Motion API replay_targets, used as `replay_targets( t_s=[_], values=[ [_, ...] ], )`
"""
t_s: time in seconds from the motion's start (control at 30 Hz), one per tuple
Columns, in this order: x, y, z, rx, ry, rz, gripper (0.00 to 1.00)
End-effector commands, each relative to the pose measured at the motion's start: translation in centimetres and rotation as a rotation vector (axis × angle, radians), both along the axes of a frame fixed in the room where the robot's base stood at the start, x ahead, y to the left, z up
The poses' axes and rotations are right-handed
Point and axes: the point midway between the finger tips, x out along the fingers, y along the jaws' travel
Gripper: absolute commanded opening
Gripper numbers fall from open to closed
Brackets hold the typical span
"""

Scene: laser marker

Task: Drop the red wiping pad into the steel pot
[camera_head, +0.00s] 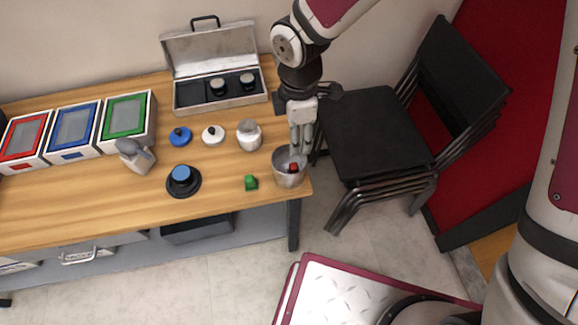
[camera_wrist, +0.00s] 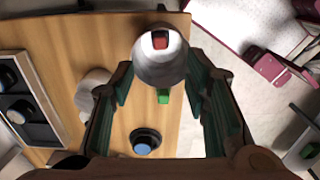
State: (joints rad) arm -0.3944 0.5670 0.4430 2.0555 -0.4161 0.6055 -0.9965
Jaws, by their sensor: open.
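The steel pot (camera_head: 287,179) stands near the right front corner of the wooden table. The red wiping pad (camera_head: 293,168) is inside the pot, and in the wrist view the red pad (camera_wrist: 160,40) shows within the mouth of the pot (camera_wrist: 160,68). My gripper (camera_head: 299,150) is over the pot's back rim, pointing down. In the wrist view its fingers (camera_wrist: 165,95) are spread apart with nothing between them that they grip. The pad lies apart from the fingers.
A green block (camera_head: 251,183) lies left of the pot. An open case (camera_head: 215,95) is at the back. Stacked black chairs (camera_head: 375,130) stand right of the table.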

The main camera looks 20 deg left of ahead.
Motion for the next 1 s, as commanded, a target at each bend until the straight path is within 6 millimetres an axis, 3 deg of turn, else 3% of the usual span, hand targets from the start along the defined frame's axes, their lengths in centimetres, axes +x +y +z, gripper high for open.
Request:
replay_targets(
  t_s=[0.5, 0.7, 1.0],
  values=[
    [0.1, 0.0, 9.5, 0.002, -0.003, 0.0, 0.43],
    [0.0, 0.0, 10.9, 0.0, 0.0, -0.001, 0.43],
    [0.0, 0.0, 11.1, 0.0, 0.0, 0.0, 0.43]
  ],
)
